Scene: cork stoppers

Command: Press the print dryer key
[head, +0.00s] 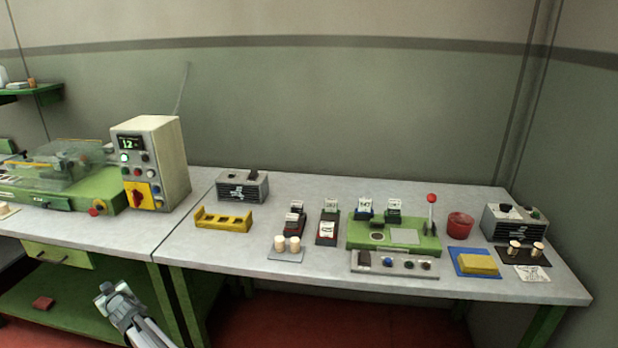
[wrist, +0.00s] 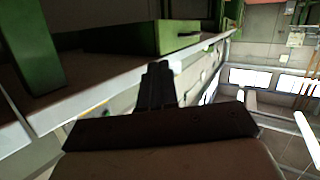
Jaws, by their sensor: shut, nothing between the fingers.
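My gripper (head: 112,291) is low at the left in the head view, below and in front of the worktop's front edge. It is shut and empty, away from every key; its closed fingers (wrist: 157,82) also show in the wrist view. I cannot tell for sure which machine is the print dryer. A grey vented box with a dark top switch (head: 242,186) stands at the back left of the right bench. A similar vented box (head: 514,222) with a dark and a green control stands at the far right. A grey key strip (head: 394,264) lies in front of a green press.
The green press (head: 395,236) has an upright red-knobbed lever (head: 431,206). A yellow rack (head: 223,218), red cup (head: 460,225), blue tray (head: 473,262) and several corks occupy the worktop (head: 200,252). A tall control cabinet (head: 152,163) stands left. The bench edge lies above my gripper.

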